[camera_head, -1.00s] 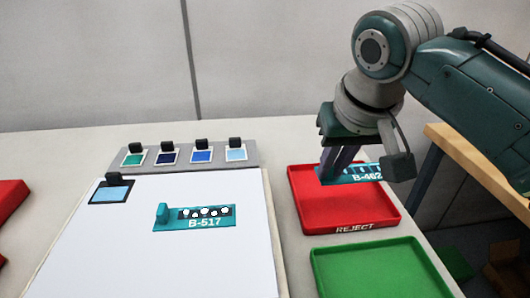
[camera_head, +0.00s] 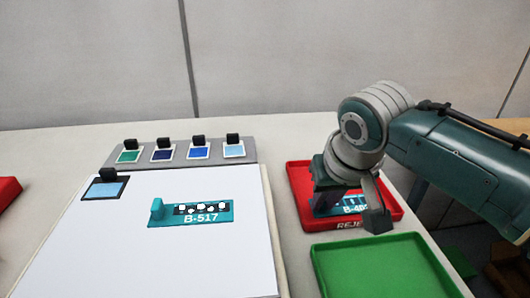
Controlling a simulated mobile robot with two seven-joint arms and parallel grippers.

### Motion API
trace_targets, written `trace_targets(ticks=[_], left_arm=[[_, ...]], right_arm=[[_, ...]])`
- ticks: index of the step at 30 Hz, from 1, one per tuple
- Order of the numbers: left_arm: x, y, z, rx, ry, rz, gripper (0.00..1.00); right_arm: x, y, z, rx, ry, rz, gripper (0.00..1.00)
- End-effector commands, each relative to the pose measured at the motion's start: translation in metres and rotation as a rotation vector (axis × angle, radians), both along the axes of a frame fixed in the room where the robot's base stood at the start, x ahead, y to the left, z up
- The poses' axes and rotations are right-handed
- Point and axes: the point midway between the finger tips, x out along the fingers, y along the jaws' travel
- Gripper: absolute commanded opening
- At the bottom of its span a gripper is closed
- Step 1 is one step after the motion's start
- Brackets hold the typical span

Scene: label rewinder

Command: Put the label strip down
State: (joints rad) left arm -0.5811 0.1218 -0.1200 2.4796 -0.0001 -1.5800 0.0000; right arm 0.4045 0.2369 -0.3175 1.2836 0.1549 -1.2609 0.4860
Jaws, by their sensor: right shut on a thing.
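A teal label strip (camera_head: 350,206) is in my right gripper (camera_head: 326,205), low over the red tray (camera_head: 299,178) marked REJECT. Its printed text is partly hidden, and I cannot tell whether it touches the tray floor. My right gripper is shut on the strip's left end; the fingertips are hard to make out. Another teal strip (camera_head: 205,219), marked B-517, lies on the white board (camera_head: 130,260) with its raised tab at its left end. My left gripper is not in view.
An empty green tray (camera_head: 385,270) stands in front of the red one. A grey rack (camera_head: 185,158) with several colour swatches is at the back. A blue swatch with a black clip (camera_head: 106,189) lies on the board's corner. A red object (camera_head: 8,192) is at the left edge.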

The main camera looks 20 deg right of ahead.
Motion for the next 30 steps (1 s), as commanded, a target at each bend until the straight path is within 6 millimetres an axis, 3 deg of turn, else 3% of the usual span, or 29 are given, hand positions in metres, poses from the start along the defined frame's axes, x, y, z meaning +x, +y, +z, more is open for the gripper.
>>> trace_targets(ticks=[1, 8, 17, 23, 30], left_arm=[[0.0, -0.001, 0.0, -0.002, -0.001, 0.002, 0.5], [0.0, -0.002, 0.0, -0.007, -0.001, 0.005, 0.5], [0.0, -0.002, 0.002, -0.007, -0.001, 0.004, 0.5], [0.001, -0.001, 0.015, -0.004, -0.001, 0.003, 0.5], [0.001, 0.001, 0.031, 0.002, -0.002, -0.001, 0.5]], right_arm=[[0.0, 0.0, 0.0, 0.0, 0.0, 0.0, 0.18], [0.0, 0.0, 0.0, 0.0, 0.0, 0.0, 0.44], [0.0, 0.0, 0.003, 0.0, -0.001, 0.0, 0.45], [-0.008, 0.002, 0.029, 0.0, -0.002, 0.001, 0.45], [-0.027, 0.007, 0.076, 0.001, -0.004, 0.001, 0.45]])
